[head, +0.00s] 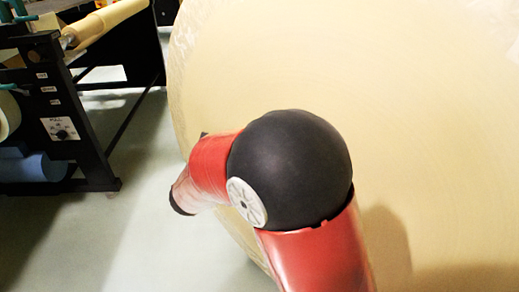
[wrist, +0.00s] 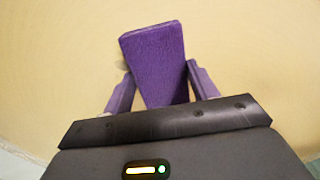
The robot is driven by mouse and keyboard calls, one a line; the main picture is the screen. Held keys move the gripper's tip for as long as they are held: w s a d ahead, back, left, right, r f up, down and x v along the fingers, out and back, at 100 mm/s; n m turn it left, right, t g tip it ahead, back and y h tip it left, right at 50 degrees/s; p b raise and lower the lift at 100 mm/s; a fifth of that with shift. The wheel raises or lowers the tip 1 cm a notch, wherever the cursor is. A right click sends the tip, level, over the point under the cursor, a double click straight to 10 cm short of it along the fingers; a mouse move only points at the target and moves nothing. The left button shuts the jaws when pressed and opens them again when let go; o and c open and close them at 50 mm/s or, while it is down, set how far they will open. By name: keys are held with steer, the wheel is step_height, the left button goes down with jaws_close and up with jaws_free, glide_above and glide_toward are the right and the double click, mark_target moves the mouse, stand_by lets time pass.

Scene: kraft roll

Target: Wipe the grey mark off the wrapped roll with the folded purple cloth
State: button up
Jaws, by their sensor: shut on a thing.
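The wrapped roll (head: 420,120) is a huge cream-tan face that fills the right of the head view. It also fills most of the wrist view (wrist: 255,60). The folded purple cloth (wrist: 155,62) is held in front of it, between the fingers of my gripper (wrist: 160,82). The cloth's far end is at or close to the roll's face; I cannot tell whether it touches. A small greyish patch (wrist: 122,62) shows at the cloth's left edge, and I cannot tell if it is the mark. My arm hides the gripper and cloth in the head view.
A black machine frame (head: 75,120) with a smaller tan roll (head: 105,20) stands at the left, a blue cylinder (head: 30,167) low inside it. Pale floor (head: 130,220) lies open between the frame and the wrapped roll.

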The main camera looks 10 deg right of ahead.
steer(key=shift+w+a, duration=1.95)
steer(key=shift+w, duration=0.15)
steer(key=v, duration=0.6)
steer(key=shift+v, duration=1.55)
